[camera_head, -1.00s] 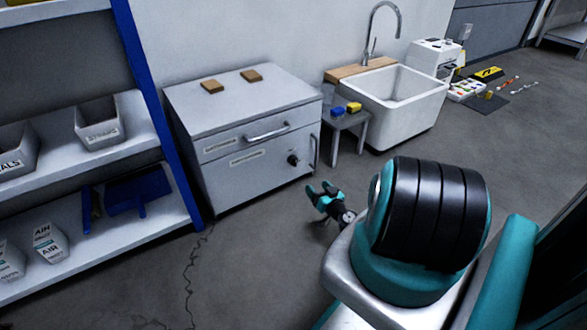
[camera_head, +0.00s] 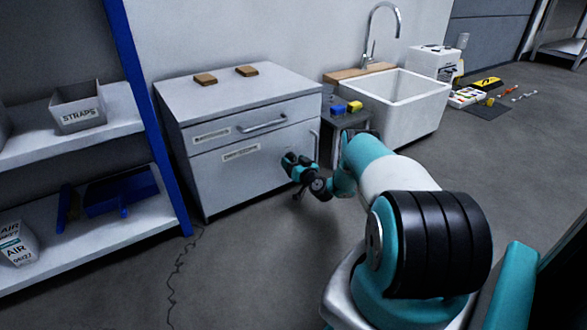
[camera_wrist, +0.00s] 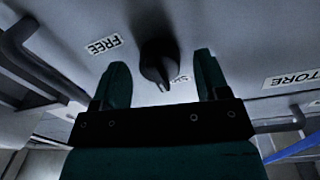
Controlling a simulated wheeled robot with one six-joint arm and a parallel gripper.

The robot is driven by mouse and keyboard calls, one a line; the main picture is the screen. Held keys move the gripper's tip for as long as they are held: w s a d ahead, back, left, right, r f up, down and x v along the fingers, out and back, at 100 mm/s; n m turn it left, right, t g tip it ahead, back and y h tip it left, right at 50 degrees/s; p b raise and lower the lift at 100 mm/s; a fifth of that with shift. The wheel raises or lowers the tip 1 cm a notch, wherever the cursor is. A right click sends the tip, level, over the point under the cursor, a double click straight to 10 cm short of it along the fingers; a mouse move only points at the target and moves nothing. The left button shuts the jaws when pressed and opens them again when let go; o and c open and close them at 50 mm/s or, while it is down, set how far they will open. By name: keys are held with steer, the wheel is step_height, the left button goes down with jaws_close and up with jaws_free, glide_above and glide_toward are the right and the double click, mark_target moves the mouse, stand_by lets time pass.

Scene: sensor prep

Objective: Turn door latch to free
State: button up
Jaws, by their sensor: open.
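The door latch is a black knob (camera_wrist: 160,62) on the light grey cabinet door. In the wrist view its pointed end faces down in the picture, beside a partly hidden label (camera_wrist: 184,78) of which only an "S" reads clearly. A "FREE" label (camera_wrist: 104,46) sits to the knob's left. My gripper (camera_wrist: 161,60) is open, with one teal finger on each side of the knob in the picture. I cannot tell whether they touch it. In the head view my gripper (camera_head: 296,165) is at the cabinet (camera_head: 235,145) front and hides the knob.
A door handle (camera_wrist: 38,62) runs along the left of the wrist view. A small stool (camera_head: 345,122) and a white sink (camera_head: 405,100) stand right of the cabinet. A shelf with a blue post (camera_head: 145,110) stands left.

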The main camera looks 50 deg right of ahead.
steer(key=shift+w+d, duration=0.1)
steer(key=shift+w, duration=0.15)
steer(key=c, duration=0.9)
